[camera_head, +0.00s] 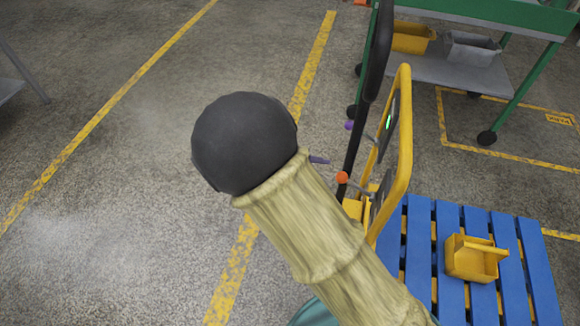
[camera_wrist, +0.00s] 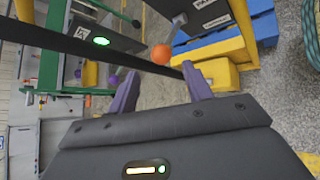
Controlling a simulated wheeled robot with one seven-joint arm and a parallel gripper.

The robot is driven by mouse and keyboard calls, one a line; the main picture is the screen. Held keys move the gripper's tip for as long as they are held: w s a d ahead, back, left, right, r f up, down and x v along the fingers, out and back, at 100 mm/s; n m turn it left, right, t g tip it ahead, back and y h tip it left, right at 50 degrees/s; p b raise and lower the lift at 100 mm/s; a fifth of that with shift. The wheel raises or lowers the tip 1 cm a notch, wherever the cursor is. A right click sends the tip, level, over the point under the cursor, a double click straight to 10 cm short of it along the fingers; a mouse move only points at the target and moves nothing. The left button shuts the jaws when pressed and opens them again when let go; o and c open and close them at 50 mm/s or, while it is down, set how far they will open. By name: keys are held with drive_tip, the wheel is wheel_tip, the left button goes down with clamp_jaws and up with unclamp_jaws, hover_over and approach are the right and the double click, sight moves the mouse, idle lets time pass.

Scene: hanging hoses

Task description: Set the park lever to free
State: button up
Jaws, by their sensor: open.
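A lever with an orange ball knob (camera_head: 342,177) on a thin metal rod sticks out from the yellow-framed stand. In the wrist view the orange knob (camera_wrist: 162,54) lies beyond my fingertips, roughly between them in the picture and apart from them. My gripper (camera_wrist: 160,88) has two purple fingers spread open with nothing between them. In the head view my arm hides most of the gripper; a small purple tip shows just left of the stand.
A green light (camera_head: 389,121) shows on a panel. A blue pallet (camera_head: 418,240) with a yellow bin (camera_head: 470,262) stands right. A green-framed cart (camera_head: 520,90) stands behind. Floor at left is clear.

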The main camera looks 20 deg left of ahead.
drive_tip(key=p+v, duration=0.1)
drive_tip(key=v, duration=0.8)
drive_tip(key=shift+s+a+r, duration=0.1)
drive_tip(key=shift+s+a, duration=0.05)
